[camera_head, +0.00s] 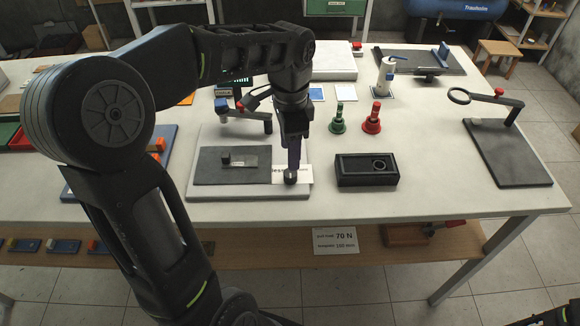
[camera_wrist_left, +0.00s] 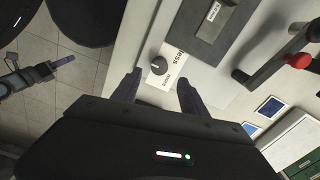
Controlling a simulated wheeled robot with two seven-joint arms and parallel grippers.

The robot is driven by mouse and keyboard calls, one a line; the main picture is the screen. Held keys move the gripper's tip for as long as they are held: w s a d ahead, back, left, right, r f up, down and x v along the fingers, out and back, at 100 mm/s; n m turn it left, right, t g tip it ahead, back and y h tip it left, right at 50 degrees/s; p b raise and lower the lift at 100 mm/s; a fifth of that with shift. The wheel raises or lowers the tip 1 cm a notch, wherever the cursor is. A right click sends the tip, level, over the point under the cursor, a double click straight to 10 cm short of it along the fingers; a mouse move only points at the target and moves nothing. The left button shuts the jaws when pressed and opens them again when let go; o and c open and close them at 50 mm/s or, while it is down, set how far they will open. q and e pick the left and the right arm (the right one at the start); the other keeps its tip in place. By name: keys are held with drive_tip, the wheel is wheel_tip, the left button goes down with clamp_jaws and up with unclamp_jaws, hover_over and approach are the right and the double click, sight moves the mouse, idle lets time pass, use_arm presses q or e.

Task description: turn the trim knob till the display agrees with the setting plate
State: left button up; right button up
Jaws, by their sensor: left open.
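The trim knob (camera_head: 290,178) is a small dark round knob on a white label on the pale base board. I cannot make out a display reading. My right gripper (camera_wrist_left: 52,68) shows at the left of the wrist view, over the floor; its jaw state is unclear.
A dark plate (camera_head: 232,176) with a small block lies left of the knob. A black box (camera_head: 366,176) stands to the right. Green (camera_head: 338,122) and red (camera_head: 372,122) handled pieces stand behind it. The table is clear between the box and the dark stand (camera_head: 510,158).

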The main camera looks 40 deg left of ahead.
sight(290, 173)
use_arm(q)
wheel_tip(290, 173, down, 7)
drive_tip(key=shift+p, duration=0.35)
clamp_jaws()
idle(0.5)
